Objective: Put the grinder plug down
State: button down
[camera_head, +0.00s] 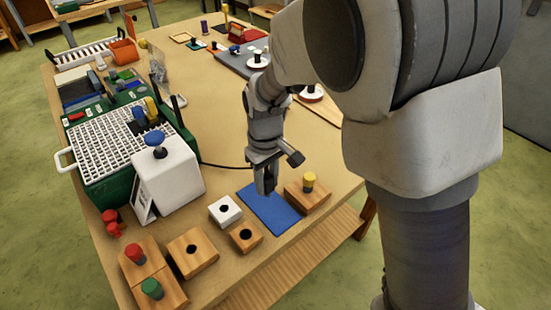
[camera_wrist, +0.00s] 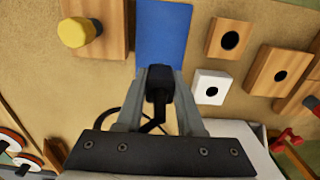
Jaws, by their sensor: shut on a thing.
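My gripper (camera_head: 265,190) is over the blue mat (camera_head: 280,215) near the front of the table. It is shut on the black grinder plug (camera_wrist: 160,80), which sits between the two grey fingers in the wrist view. A black cord (camera_head: 225,166) runs left from the gripper toward the white box with a blue knob (camera_head: 170,178) and the green machine with a white grid top (camera_head: 120,135). The blue mat also fills the top middle of the wrist view (camera_wrist: 162,35). I cannot tell whether the plug touches the mat.
A wooden block with a yellow knob (camera_head: 308,193) stands at the mat's right. A white socket block (camera_head: 225,210) and wooden blocks with holes (camera_head: 245,237) (camera_head: 192,253) stand on its left. Red and green knobbed blocks (camera_head: 153,289) stand at the front left corner.

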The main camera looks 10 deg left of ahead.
aim_at(268, 193)
jog(key=shift+f, duration=2)
jog(key=shift+f, duration=0.15)
jog(key=c, duration=0.5)
grip_release()
